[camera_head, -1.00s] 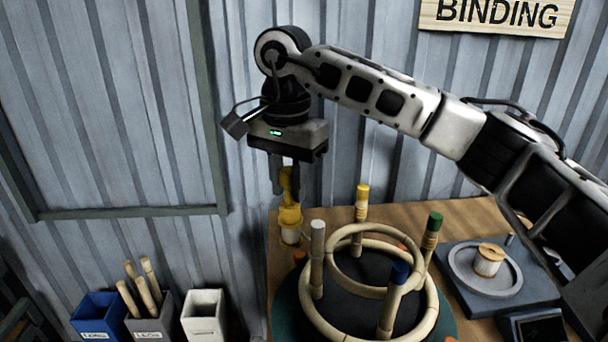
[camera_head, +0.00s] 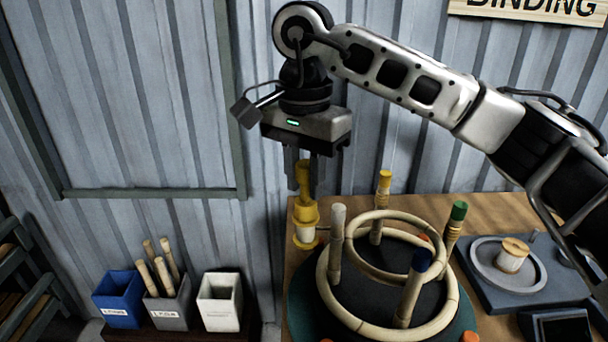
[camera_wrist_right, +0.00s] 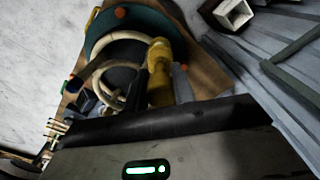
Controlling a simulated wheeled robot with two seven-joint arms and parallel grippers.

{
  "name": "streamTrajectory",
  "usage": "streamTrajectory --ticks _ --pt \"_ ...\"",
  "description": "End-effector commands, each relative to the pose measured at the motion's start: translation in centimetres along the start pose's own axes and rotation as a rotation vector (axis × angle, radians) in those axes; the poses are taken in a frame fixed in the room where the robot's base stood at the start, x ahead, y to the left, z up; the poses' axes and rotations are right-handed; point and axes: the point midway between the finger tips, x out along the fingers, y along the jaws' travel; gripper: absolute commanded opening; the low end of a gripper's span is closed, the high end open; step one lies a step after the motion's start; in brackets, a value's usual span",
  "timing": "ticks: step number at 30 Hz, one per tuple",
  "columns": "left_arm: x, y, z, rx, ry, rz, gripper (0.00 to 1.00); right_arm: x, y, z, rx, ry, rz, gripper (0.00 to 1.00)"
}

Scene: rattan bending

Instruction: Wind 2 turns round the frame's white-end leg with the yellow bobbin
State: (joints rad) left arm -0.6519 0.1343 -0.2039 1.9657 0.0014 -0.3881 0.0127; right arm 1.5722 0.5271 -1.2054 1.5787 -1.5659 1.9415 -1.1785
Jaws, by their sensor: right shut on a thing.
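The frame (camera_head: 372,325) is a pair of pale rattan rings on upright legs, standing on a dark round base. Its white-end leg (camera_head: 337,240) is at the left; the others end in yellow (camera_head: 384,180), green (camera_head: 458,212) and blue (camera_head: 419,262). My right gripper (camera_head: 305,175) points down, shut on the yellow bobbin (camera_head: 306,214), just left of the white-end leg and apart from it in the picture. Pale thread shows at the bobbin's lower part. The right wrist view also shows the bobbin (camera_wrist_right: 160,75) beside the rings. My left gripper is out of view.
A spool (camera_head: 513,254) sits on a grey round tray (camera_head: 483,270) at the right of the wooden table (camera_head: 490,208). Blue (camera_head: 118,310), grey (camera_head: 170,312) and white (camera_head: 219,302) bins stand at the lower left; the grey one holds several sticks. A corrugated wall is behind.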

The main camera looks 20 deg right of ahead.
Motion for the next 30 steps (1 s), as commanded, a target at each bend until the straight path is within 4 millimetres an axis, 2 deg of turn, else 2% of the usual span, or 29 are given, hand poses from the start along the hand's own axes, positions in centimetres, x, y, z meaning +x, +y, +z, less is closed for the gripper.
streamTrajectory --ticks 7,17,27,30 --pt "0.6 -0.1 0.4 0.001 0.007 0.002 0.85 0.2 1.2 0.9 -0.001 0.000 0.000 0.00" --pt "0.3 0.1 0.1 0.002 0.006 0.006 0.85 -0.1 1.4 0.9 0.000 -0.001 0.000 0.00" --pt "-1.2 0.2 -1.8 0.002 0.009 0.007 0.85 -3.4 1.4 0.9 -0.001 0.000 0.000 0.00" --pt "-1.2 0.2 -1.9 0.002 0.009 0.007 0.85 -4.2 1.4 0.9 0.000 0.001 -0.001 0.00"
